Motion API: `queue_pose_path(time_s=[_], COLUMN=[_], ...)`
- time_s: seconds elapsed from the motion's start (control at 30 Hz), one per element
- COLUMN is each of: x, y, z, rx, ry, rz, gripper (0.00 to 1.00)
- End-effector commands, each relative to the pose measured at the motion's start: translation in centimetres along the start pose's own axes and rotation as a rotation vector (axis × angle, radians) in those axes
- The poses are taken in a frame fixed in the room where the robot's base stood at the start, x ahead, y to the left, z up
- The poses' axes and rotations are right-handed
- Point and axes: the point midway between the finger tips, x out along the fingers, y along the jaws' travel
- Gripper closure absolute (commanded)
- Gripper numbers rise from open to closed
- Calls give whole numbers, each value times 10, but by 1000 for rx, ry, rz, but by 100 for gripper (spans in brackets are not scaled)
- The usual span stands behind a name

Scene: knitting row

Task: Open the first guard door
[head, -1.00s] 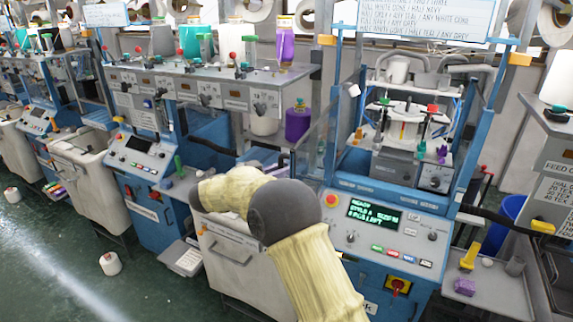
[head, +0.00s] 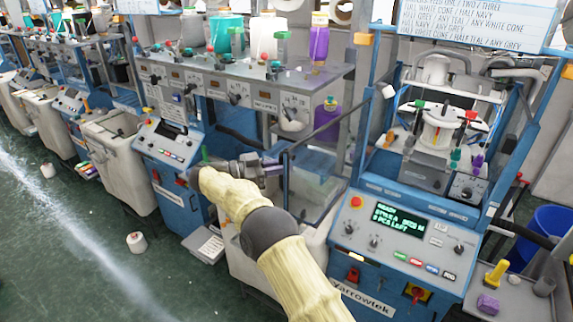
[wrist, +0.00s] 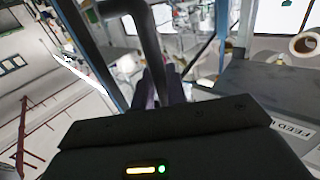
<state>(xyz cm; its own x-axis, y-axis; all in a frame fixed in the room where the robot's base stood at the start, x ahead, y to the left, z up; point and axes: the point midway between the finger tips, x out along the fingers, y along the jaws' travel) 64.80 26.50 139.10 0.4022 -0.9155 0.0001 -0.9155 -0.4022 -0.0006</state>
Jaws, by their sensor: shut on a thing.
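The first guard door (head: 318,178) is a clear panel in a dark frame at the left side of the near knitting machine. It stands out from the machine at an angle, and the machine's opening faces me uncovered. My gripper (head: 272,168) is at the door's outer edge, left of the machine, shut on the door's dark handle. In the wrist view a dark curved bar, the handle (wrist: 147,40), runs down to my gripper (wrist: 160,90). The exact contact is small and partly hidden.
The control panel (head: 390,225) of the near machine is right of my arm. A second machine's panel (head: 172,142) and a cream bin (head: 112,160) stand to the left. A white cone (head: 137,242) lies on the green floor. A blue bin (head: 543,232) is at the right.

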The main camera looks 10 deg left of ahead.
Motion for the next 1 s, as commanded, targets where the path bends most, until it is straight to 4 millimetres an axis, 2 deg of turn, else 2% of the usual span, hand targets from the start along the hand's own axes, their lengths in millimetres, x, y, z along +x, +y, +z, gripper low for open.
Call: queue_pose_path(time_s=[0.53,0.57,0.63,1.0], x=[-14,-14,-15,-16], y=[-2,-2,-2,-2], z=[-3,-3,-3,-2], rx=[5,5,5,2], ry=[6,6,6,3], rz=[-7,-8,-9,-9], gripper=[100,84,70,68])
